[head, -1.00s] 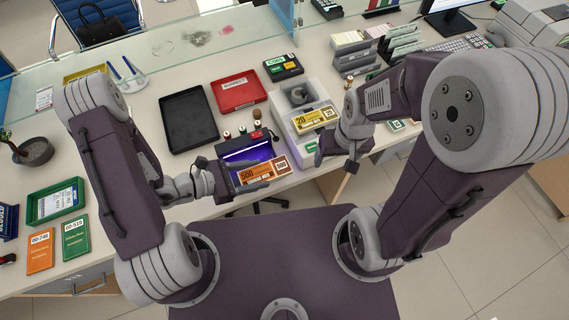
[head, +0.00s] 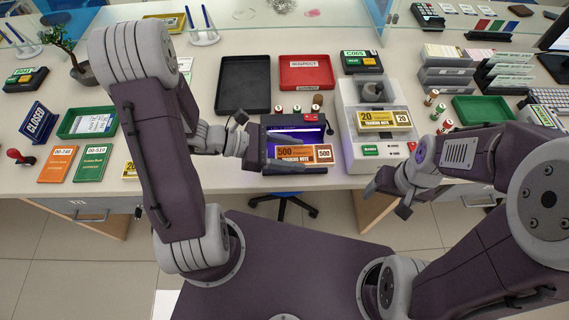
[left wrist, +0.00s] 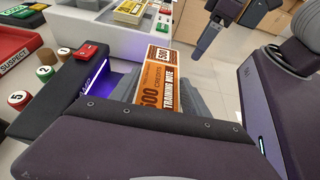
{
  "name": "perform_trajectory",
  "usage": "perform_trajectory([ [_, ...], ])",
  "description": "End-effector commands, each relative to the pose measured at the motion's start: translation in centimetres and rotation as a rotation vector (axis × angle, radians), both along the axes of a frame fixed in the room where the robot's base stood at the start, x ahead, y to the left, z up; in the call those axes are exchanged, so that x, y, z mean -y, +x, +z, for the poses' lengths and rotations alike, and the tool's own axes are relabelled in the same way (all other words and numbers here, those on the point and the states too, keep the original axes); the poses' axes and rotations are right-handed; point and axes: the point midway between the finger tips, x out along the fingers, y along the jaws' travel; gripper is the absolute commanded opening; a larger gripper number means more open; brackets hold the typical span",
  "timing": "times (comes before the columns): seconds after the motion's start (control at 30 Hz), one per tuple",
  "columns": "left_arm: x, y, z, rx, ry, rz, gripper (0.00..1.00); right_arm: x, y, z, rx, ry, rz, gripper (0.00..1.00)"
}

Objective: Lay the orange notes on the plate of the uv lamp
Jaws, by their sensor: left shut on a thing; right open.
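The orange notes (head: 305,154), marked 500, are held level at the front side of the uv lamp. They also show in the left wrist view (left wrist: 163,72). The uv lamp (head: 293,119) is a dark box with a glowing violet tube; it shows at left in the left wrist view (left wrist: 66,104). My left gripper (head: 288,163) is shut on the notes, its fingers along them. The lamp's plate is mostly hidden, and I cannot tell whether the notes touch it. My right gripper (head: 388,200) is open and empty in front of the counter's edge.
Right of the lamp stands a pale machine (head: 362,90) with yellow 20 notes (head: 383,120) on it. A green tray (head: 88,122) lies at left.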

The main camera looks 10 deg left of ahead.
Motion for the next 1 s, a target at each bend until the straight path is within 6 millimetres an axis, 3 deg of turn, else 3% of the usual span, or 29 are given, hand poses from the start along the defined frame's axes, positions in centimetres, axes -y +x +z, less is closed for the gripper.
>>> perform_trajectory([
  [0.03,-0.3,0.3,-1.4,0.007,0.005,-0.001,0.11,0.0,0.0,-2.2,0.000,0.000,0.000,0.76],
  [0.1,-1.3,1.5,-1.2,-0.002,0.000,0.001,0.11,0.0,0.0,-1.0,0.000,0.000,0.000,0.76],
  [0.33,-3.1,3.6,-2.8,-0.001,0.001,-0.001,0.11,0.0,0.0,-1.1,0.000,0.000,0.000,0.76],
  [0.47,-3.3,3.7,-3.0,-0.002,0.001,-0.001,0.11,0.0,0.0,-1.1,0.000,0.000,0.000,0.76],
  [0.7,-3.2,3.7,-6.8,-0.003,-0.001,-0.001,0.11,0.0,0.0,-2.3,0.000,0.000,0.000,0.76],
  [1.0,-3.2,3.7,-7.0,-0.001,0.001,-0.001,0.11,0.0,0.0,-2.3,0.000,0.000,0.000,0.76],
])
